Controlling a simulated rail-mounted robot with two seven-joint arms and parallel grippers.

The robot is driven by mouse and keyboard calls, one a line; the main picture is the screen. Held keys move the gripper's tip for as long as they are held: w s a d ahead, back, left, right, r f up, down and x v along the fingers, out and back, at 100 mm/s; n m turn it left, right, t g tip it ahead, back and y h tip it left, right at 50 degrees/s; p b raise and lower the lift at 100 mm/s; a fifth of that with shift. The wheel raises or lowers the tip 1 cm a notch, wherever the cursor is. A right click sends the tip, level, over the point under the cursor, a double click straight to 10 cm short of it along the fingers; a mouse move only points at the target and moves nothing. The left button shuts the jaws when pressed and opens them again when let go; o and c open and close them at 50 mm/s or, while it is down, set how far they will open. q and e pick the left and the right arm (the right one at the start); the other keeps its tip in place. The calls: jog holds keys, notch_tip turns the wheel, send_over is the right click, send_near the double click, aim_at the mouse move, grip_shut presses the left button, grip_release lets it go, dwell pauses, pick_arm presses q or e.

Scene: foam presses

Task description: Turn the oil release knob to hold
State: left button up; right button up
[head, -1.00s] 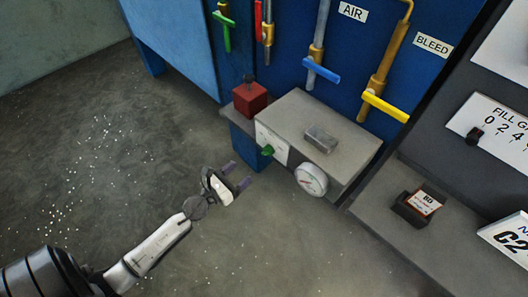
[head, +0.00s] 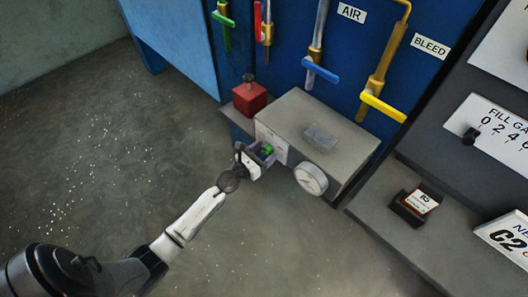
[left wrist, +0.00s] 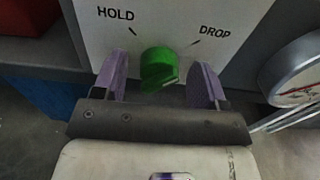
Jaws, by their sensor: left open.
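The green oil release knob (head: 267,149) is on the front plate of the grey box. In the left wrist view the knob (left wrist: 159,68) sits below and between the printed words HOLD (left wrist: 116,15) and DROP (left wrist: 215,32). My left gripper (head: 264,153) is at the knob. In the left wrist view the purple fingers of my left gripper (left wrist: 160,82) are open, one on each side of the knob, with gaps visible. The knob's raised grip slants a little; its exact pointing direction is hard to tell. My right gripper is not in view.
A round gauge (head: 311,179) sticks out right of the knob. A red block (head: 249,98) stands left of the grey box (head: 335,128). Blue (head: 321,70) and yellow (head: 384,106) valve handles are on the wall behind. The floor at left is clear.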

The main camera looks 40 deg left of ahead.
pick_arm(q)
jog(key=shift+c, duration=0.7)
jog(key=c, duration=0.8)
